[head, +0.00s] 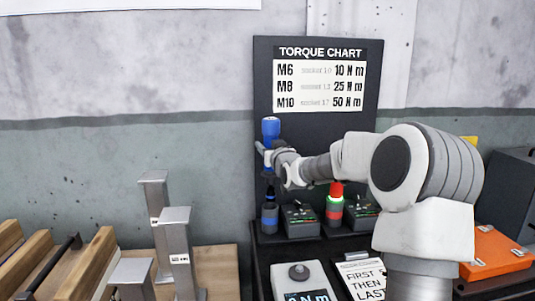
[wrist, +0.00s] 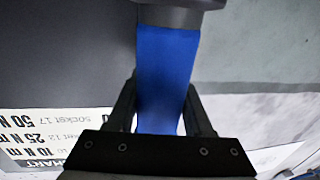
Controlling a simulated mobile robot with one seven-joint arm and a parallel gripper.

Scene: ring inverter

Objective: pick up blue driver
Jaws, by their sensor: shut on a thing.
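The blue driver (head: 270,129) is upright in front of the dark torque chart board in the head view. My gripper (head: 266,154) is shut on it, with its blue top showing above the fingers. In the wrist view the blue handle (wrist: 165,75) runs between the two dark fingers (wrist: 163,110). Below the gripper in the head view is a dark, blue-banded holder (head: 269,218) with a dark piece above it. I cannot tell whether the driver's lower end is clear of this holder.
A red-topped driver (head: 336,190) stands in a green-lit holder to the right, below my arm. Dark boxes (head: 301,221) sit beside the holders. Grey metal posts (head: 174,245) and wooden blocks (head: 92,262) stand at left. An orange case (head: 492,250) lies at right.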

